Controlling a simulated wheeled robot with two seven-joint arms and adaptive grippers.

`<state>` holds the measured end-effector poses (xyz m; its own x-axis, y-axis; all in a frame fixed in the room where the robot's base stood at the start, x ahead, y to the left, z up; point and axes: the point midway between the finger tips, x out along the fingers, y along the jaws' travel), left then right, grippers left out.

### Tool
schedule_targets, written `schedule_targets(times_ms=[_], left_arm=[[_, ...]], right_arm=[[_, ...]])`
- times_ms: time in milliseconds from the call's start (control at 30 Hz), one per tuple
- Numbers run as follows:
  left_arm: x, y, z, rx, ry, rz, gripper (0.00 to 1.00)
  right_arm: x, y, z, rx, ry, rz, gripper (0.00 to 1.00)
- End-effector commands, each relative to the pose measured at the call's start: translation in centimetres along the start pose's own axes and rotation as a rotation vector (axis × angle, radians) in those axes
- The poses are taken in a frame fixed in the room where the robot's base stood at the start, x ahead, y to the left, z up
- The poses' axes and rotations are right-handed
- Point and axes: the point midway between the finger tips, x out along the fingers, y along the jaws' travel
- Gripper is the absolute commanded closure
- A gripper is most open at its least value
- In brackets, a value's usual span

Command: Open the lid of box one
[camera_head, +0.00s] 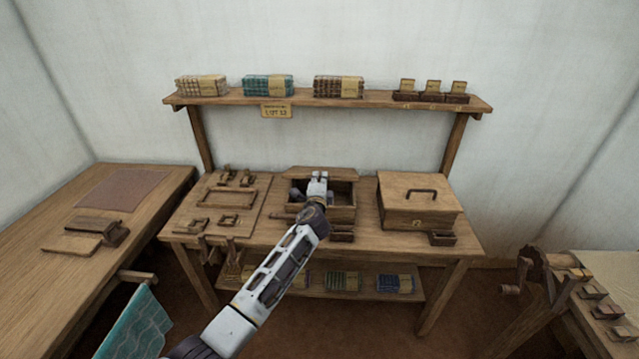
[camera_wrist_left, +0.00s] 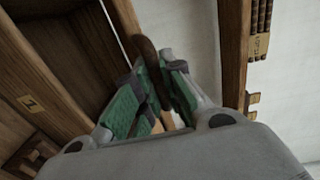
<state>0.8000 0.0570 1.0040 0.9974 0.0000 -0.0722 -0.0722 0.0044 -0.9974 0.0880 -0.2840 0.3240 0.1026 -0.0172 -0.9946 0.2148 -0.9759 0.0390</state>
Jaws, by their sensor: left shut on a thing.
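Box one (camera_head: 341,215) is the wooden box in the middle of the bench. Its lid (camera_head: 340,173) is raised at the back, and the dark inside shows. In the left wrist view the box front carries a label with a 1 (camera_wrist_left: 30,103), and the lid (camera_wrist_left: 124,16) shows nearly edge-on. My left gripper (camera_head: 318,178) reaches over the box to the lid. Its green-padded fingers (camera_wrist_left: 150,85) are shut on the dark curved lid handle (camera_wrist_left: 147,58). In the head view my arm hides part of the box. My right gripper is not in view.
A second box (camera_head: 395,213) with a shut lid and handle stands to the right. A board of small wooden parts (camera_head: 259,181) lies to the left. The shelf (camera_head: 380,100) above holds bundles and small blocks. A side table (camera_head: 150,185) stands at left.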

Motion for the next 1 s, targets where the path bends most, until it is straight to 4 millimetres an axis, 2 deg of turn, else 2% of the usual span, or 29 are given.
schedule_targets(times_ms=[33, 267, 633, 1000], left_arm=[[0.2, -0.8, -0.1, -0.004, 0.001, -0.005, 1.00], [0.9, -2.4, -0.1, -0.004, 0.001, -0.006, 1.00], [2.0, -4.3, -0.1, -0.005, 0.002, -0.006, 1.00], [2.2, -4.4, -0.1, -0.006, 0.001, -0.004, 1.00]], right_arm=[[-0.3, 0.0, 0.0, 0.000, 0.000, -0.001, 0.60], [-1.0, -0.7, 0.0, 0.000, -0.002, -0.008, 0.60], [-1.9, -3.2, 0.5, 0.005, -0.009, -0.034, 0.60], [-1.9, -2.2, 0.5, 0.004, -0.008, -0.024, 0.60]])
